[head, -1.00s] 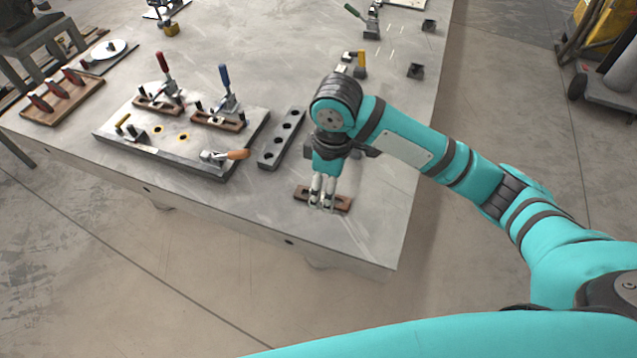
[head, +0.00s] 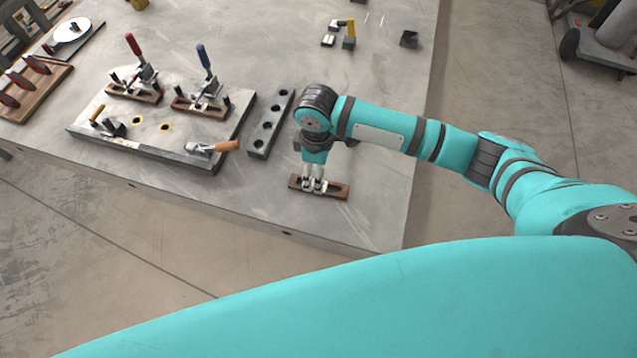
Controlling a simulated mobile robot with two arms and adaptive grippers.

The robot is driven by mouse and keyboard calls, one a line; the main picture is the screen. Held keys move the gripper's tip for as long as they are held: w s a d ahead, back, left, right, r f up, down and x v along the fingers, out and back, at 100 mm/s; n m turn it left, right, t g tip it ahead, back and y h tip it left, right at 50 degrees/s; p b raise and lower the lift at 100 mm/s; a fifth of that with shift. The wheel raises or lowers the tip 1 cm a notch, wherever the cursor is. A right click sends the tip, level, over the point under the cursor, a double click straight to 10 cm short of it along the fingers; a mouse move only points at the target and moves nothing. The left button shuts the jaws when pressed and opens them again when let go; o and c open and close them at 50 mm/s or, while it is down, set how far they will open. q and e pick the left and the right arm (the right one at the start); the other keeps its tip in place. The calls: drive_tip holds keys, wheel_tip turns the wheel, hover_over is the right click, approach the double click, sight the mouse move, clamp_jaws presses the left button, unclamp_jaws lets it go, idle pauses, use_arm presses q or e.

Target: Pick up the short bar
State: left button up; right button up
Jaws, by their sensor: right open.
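A short brown bar (head: 337,191) with dark slots lies flat near the front edge of the metal table (head: 270,205). My right gripper (head: 314,186) points down over the bar's middle, its fingers apart. The fingertips hide part of the bar; I cannot tell whether they touch it or stand just above. My left gripper is not in view.
A longer dark bar with holes (head: 257,140) lies just left of my right gripper. Further left is a fixture plate (head: 165,145) with red- and blue-handled clamps. A yellow-and-black part (head: 349,36) stands behind. The table right of the bar is clear.

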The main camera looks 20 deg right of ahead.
wheel_tip(320, 180, down, 2)
drive_tip(key=shift+s+d+p, duration=0.1)
drive_tip(key=shift+d+p, duration=0.05)
drive_tip(key=shift+p, duration=0.25)
wheel_tip(320, 180, down, 3)
drive_tip(key=shift+f, duration=0.4)
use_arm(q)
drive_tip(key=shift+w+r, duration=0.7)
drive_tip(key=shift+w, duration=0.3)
use_arm(e)
clamp_jaws()
drive_tip(key=shift+r, duration=0.1)
